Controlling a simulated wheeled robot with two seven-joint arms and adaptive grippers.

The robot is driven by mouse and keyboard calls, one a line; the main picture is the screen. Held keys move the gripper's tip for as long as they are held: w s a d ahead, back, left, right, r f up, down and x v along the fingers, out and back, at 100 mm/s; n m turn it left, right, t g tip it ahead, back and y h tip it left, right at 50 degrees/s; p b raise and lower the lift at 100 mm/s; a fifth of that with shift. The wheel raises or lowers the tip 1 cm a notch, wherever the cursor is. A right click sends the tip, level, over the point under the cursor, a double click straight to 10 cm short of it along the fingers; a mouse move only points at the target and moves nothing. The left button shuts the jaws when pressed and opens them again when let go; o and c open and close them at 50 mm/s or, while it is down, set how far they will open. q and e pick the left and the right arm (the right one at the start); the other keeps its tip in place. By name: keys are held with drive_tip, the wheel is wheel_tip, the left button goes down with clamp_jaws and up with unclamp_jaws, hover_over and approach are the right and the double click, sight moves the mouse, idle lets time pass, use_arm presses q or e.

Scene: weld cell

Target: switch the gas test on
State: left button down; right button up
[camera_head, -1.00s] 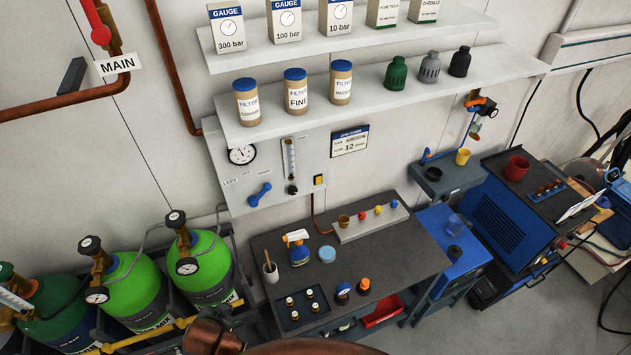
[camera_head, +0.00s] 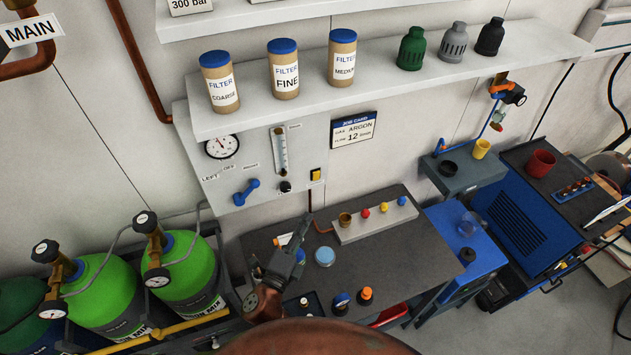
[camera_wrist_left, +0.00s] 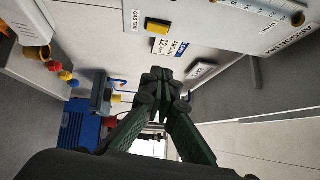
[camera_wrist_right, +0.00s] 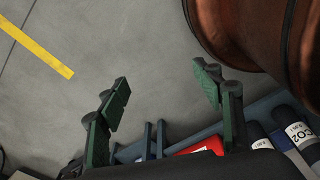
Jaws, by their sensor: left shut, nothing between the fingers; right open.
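The gas test switch (camera_head: 316,174) is a small yellow rocker on a black plate, low on the right of the pale wall panel (camera_head: 215,190). In the left wrist view the yellow switch (camera_wrist_left: 154,27) shows beside its GAS TEST label. My left gripper (camera_head: 297,232) is over the dark bench, below the switch and apart from it. The left wrist view shows its fingertips (camera_wrist_left: 160,80) together and empty. My right gripper (camera_wrist_right: 163,82) is open and empty over the floor in the right wrist view; it is not in the head view.
The panel also carries a round gauge (camera_head: 222,146), a flowmeter tube (camera_head: 281,152) and a blue selector handle (camera_head: 246,192). A shelf with filters (camera_head: 284,68) juts out above. The bench (camera_head: 400,235) holds a strip of coloured knobs and small items. Green cylinders (camera_head: 185,265) stand left.

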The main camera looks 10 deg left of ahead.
use_arm(q)
drive_tip(key=p, duration=0.3)
approach(320, 173)
drive_tip(key=w+d, duration=0.3)
drive_tip(key=d, duration=0.1)
drive_tip(key=w+a, duration=0.2)
drive_tip(key=shift+w+a+r+p, duration=0.25)
drive_tip(key=shift+w+p, duration=0.1)
use_arm(e)
drive_tip(key=r, duration=0.1)
drive_tip(key=s+r, duration=0.1)
drive_tip(key=r, duration=0.1)
drive_tip(key=shift+s+r, duration=0.3)
drive_tip(key=shift+r, duration=0.05)
